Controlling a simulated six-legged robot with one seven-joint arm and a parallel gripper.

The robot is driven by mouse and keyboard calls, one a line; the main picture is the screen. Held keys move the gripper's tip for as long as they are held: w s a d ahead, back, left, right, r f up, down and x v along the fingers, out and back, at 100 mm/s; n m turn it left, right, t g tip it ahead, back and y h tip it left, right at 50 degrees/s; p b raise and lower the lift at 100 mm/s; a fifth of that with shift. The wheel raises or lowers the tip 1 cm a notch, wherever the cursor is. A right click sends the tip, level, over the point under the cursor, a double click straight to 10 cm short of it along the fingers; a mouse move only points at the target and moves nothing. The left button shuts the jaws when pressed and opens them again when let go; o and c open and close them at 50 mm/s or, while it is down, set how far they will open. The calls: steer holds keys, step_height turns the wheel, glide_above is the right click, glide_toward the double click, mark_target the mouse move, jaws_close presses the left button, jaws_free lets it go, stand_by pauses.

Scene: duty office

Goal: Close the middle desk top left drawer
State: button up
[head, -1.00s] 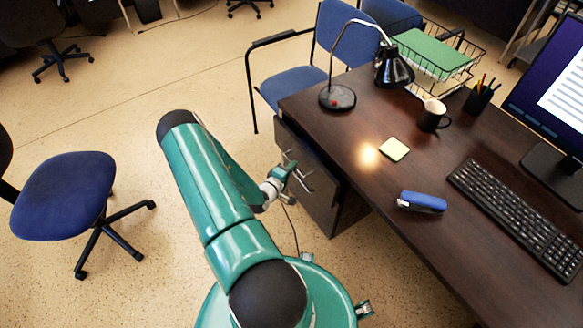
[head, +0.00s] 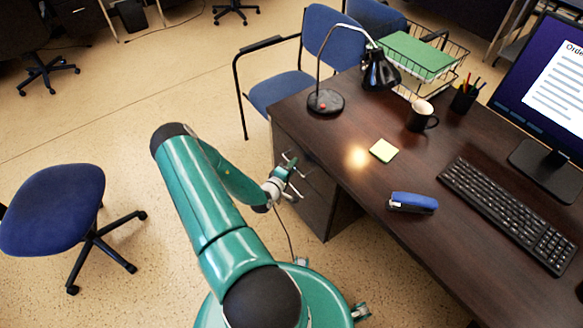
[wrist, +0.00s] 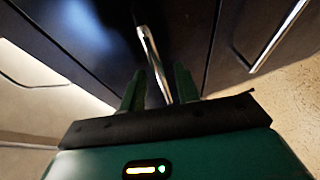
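The desk (head: 360,125) has a dark drawer unit (head: 325,205) under its left end, with metal handles on its front. In the head view the top drawer looks about flush under the desktop, though my arm hides part of its front. My gripper (head: 291,174) is at the drawer fronts. In the wrist view a dark drawer front (wrist: 185,30) fills the middle. Its bar handle (wrist: 150,55) runs down between the two green fingers of my gripper (wrist: 159,85), which stand apart. I cannot tell whether they touch the handle.
A blue office chair (head: 52,210) stands on the left. A blue armchair (head: 275,90) stands behind the desk's far end. A lamp (head: 326,101), mug (head: 421,115), blue stapler (head: 412,202) and keyboard (head: 507,212) are on the desktop.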

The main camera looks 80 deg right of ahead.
steer(key=v, duration=1.3)
steer(key=shift+a+r, duration=0.15)
steer(key=shift+a, duration=0.25)
steer(key=shift+w, duration=0.15)
